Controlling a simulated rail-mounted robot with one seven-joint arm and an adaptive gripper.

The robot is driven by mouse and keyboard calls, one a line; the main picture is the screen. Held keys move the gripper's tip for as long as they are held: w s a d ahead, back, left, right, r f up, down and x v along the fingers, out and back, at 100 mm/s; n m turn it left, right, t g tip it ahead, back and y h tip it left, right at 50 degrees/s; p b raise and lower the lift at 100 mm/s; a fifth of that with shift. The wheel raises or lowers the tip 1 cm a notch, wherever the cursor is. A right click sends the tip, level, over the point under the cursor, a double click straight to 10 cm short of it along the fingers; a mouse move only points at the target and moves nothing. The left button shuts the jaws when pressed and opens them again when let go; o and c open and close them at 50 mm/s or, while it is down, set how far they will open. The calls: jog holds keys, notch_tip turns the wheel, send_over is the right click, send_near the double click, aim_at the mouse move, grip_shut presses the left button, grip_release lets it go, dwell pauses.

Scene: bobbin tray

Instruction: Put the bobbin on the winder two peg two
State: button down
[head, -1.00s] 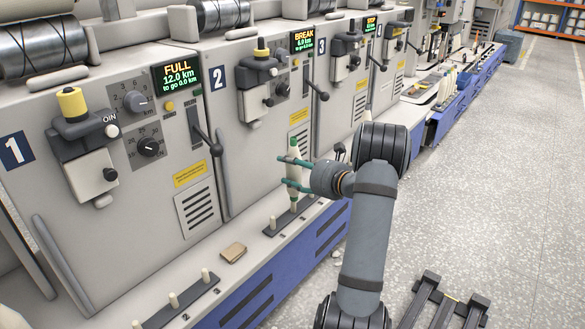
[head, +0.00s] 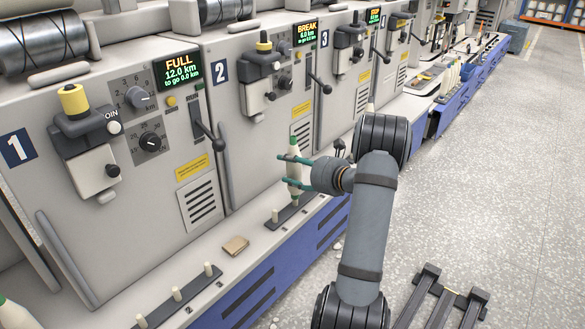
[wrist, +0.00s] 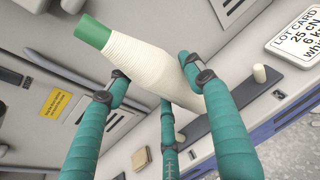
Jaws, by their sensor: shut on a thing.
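The bobbin (head: 294,172) is white with a green tip and stands about upright in my gripper (head: 290,171). My gripper's teal fingers are closed around the bobbin's body, which also shows in the wrist view (wrist: 150,62). The bobbin's lower end is at the dark peg strip (head: 284,222) in front of winder two, marked by the blue "2" plate (head: 219,71). One bare peg (head: 275,215) stands to the left of the bobbin. In the wrist view, a bare peg (wrist: 259,73) shows right of the bobbin. Whether a peg is inside the bobbin's lower end cannot be told.
Winder one's strip with bare pegs (head: 177,293) lies at the lower left. A small brown block (head: 236,245) lies on the ledge between the strips. Winder two's lever (head: 325,88) juts out above the bobbin. The floor to the right is mostly clear.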

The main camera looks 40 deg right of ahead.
aim_at(294, 177)
jog(key=shift+w+a+r, duration=0.1)
jog(key=shift+w+a, duration=0.05)
jog(key=shift+a, duration=0.25)
jog(key=shift+f, duration=0.25)
jog(key=shift+f+b, duration=0.35)
jog(key=shift+b, duration=0.1)
jog(key=shift+f+b, duration=0.3)
jog(key=shift+f, duration=0.2)
dwell(0.8)
jog(key=shift+r+p, duration=0.5)
jog(key=shift+r, duration=0.2)
jog(key=shift+f+b, duration=1)
jog(key=shift+f, duration=0.35)
dwell(0.5)
jog(key=c, duration=1)
grip_release()
jog(key=shift+d, duration=0.1)
